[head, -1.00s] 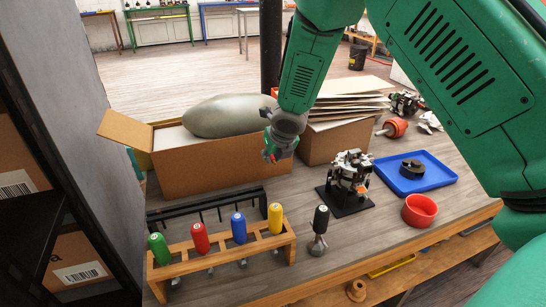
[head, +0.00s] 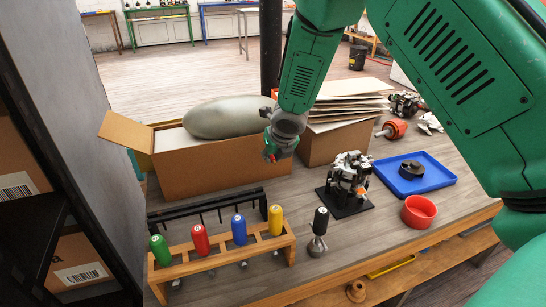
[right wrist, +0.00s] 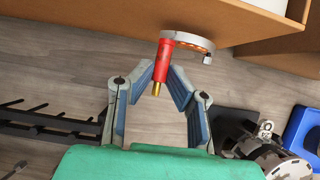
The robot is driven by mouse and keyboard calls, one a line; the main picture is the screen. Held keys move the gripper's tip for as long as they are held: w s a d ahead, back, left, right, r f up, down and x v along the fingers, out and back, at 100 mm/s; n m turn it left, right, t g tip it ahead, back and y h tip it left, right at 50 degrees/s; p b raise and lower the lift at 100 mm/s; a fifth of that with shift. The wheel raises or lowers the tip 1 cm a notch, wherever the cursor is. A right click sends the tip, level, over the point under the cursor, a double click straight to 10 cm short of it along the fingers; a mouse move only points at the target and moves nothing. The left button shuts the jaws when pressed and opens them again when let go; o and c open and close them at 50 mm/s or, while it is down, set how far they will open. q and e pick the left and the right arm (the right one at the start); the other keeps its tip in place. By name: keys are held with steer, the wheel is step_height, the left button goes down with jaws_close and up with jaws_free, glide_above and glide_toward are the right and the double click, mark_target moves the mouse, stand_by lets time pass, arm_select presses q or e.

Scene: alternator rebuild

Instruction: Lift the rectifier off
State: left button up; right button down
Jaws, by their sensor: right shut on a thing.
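My right gripper (head: 277,150) hangs in front of the cardboard box, above the table. In the right wrist view its fingers (right wrist: 164,76) are closed around a red post with a brass tip. The post joins a curved silver and copper-coloured plate, which I take to be the rectifier (right wrist: 190,41). In the head view only a small red bit of it shows; the gripper hides the rest. The black and silver alternator (head: 349,170) stands on a black mat (head: 336,206) to the right, apart from the gripper. My left gripper is not in view.
A cardboard box (head: 205,170) with a grey rounded object stands behind the gripper. A wooden rack (head: 208,257) holds coloured-handled tools in front, beside a black-handled tool (head: 318,232). A blue tray (head: 433,177) and red bowl (head: 418,211) lie right.

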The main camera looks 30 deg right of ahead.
mark_target(274, 159)
steer(key=shift+r+p, duration=2.1)
steer(key=shift+p, duration=0.15)
stand_by(5.8)
